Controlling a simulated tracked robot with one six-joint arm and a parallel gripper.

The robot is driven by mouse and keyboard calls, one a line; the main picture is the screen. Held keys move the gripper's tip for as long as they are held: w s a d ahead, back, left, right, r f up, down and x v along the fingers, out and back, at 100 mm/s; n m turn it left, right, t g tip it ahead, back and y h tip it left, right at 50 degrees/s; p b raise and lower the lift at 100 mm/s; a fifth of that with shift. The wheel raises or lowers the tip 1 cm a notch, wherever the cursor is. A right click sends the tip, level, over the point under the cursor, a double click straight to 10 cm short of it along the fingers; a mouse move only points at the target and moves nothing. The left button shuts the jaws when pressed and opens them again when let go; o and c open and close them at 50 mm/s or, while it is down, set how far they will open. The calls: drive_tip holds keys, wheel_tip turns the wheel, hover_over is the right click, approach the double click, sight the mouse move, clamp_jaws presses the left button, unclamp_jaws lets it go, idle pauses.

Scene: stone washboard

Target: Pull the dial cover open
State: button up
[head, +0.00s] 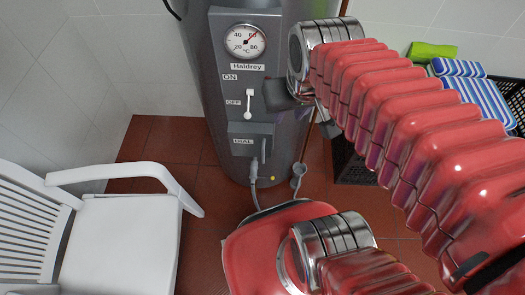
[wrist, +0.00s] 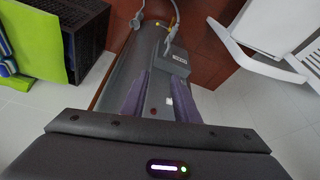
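The dial cover (head: 251,131) is a grey box-like flap labelled DIAL, low on the front of a grey cylindrical boiler (head: 208,70). It looks shut. In the wrist view the cover (wrist: 174,64) shows upside down, beyond my fingers, with its label partly readable. My gripper (head: 279,96) is in front of the boiler's right side, above and right of the cover, near the white ON/OFF lever (head: 249,104). In the wrist view the two purple fingers of my gripper (wrist: 160,97) stand apart with nothing between them. They appear clear of the cover.
A temperature gauge (head: 245,41) sits above the lever. A cable with a plug (head: 253,171) hangs below the cover. A white chair (head: 125,240) stands at the left. A black crate (head: 354,165) with towels (head: 480,95) is at the right. Red tiled floor lies between.

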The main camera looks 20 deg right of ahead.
drive_tip(key=s+d+f+m+g+y, duration=0.25)
drive_tip(key=f+m+y, duration=0.2)
drive_tip(key=f, duration=0.45)
drive_tip(key=s+d+f+m+g+y, duration=0.1)
drive_tip(key=d+f+m+y, duration=0.3)
drive_tip(key=f, duration=0.6)
drive_tip(key=s+d+f+m+g+y, duration=0.1)
drive_tip(key=f+m+g+y, duration=0.15)
drive_tip(key=f+m, duration=0.45)
wheel_tip(320, 180, down, 10)
drive_tip(key=w+a+m+t+y, duration=0.1)
drive_tip(key=w+m+t+y, duration=0.1)
drive_tip(key=m+t+y, duration=0.5)
drive_tip(key=w+d+r+t+h, duration=0.1)
drive_tip(key=w+d+t+h, duration=0.1)
drive_tip(key=w+t, duration=0.3)
drive_tip(key=shift+w+d+r+m+h, duration=0.3)
drive_tip(key=shift+d+r+m, duration=0.05)
drive_tip(key=shift+d+m, duration=0.15)
hover_over(263, 163)
drive_tip(key=shift+w+d, duration=0.15)
drive_tip(key=shift+w, duration=0.1)
drive_tip(key=shift+c, duration=0.7)
